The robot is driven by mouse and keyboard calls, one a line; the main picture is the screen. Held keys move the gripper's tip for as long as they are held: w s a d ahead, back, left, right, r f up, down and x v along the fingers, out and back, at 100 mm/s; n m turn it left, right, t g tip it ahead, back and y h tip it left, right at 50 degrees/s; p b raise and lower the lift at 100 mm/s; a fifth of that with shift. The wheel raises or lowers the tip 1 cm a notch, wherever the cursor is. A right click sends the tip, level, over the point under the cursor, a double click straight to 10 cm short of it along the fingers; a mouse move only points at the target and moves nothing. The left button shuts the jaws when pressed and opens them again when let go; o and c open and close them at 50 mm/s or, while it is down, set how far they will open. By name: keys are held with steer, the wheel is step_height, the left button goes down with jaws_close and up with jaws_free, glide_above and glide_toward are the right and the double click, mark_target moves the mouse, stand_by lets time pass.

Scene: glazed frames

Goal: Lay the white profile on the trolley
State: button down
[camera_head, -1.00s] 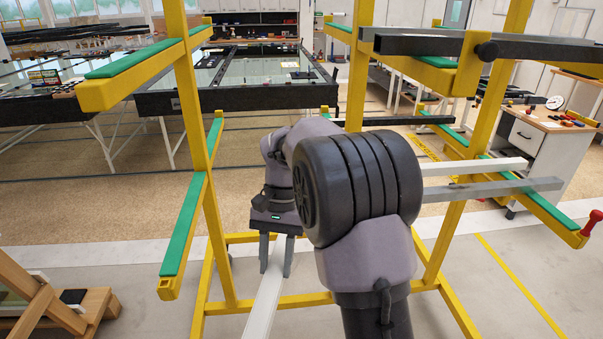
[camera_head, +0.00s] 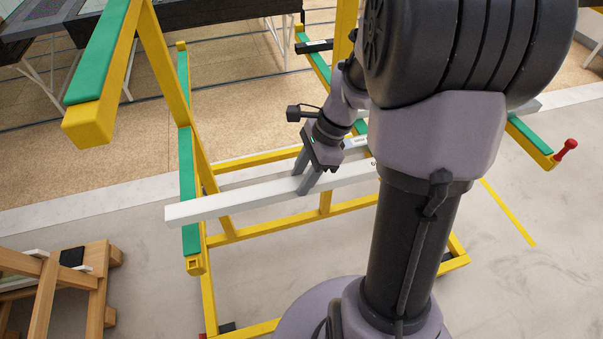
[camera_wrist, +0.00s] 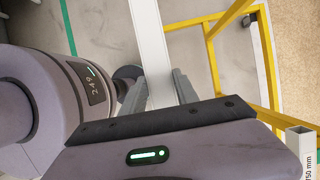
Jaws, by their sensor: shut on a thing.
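The white profile (camera_head: 240,198) is a long bar, gripped near the middle of its visible length. My gripper (camera_head: 306,184) is shut on it, with a finger on either side. It also shows in the wrist view (camera_wrist: 162,92), with the profile (camera_wrist: 150,35) running up between the fingers. The trolley (camera_head: 208,275) is a yellow frame with green-padded arms. The profile's left end crosses in front of a lower green-padded arm (camera_head: 186,160) and sticks out past it. I cannot tell whether they touch. The profile's right end is hidden behind my arm.
Another light profile (camera_head: 355,143) with a label lies behind, partly hidden. A yellow upright stands left, with a higher padded arm (camera_head: 98,60) jutting forward. A red knob (camera_head: 566,148) ends an arm at right. A wooden stand (camera_head: 65,280) is at lower left.

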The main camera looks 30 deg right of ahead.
steer(key=shift+a+f+b, duration=0.1)
steer(key=shift+f+b, duration=2.25)
steer(key=shift+f, duration=0.6)
steer(key=shift+f, duration=0.25)
steer(key=shift+f+b, duration=0.25)
steer(key=shift+b, duration=0.15)
steer(key=c, duration=0.8)
jaws_free()
steer(key=shift+c, duration=0.2)
steer(key=p+v, duration=0.3)
steer(key=v, duration=0.9)
steer(key=shift+r, duration=0.1)
step_height(320, 180, up, 6)
steer(key=p, duration=0.5)
steer(key=shift+p, duration=0.35)
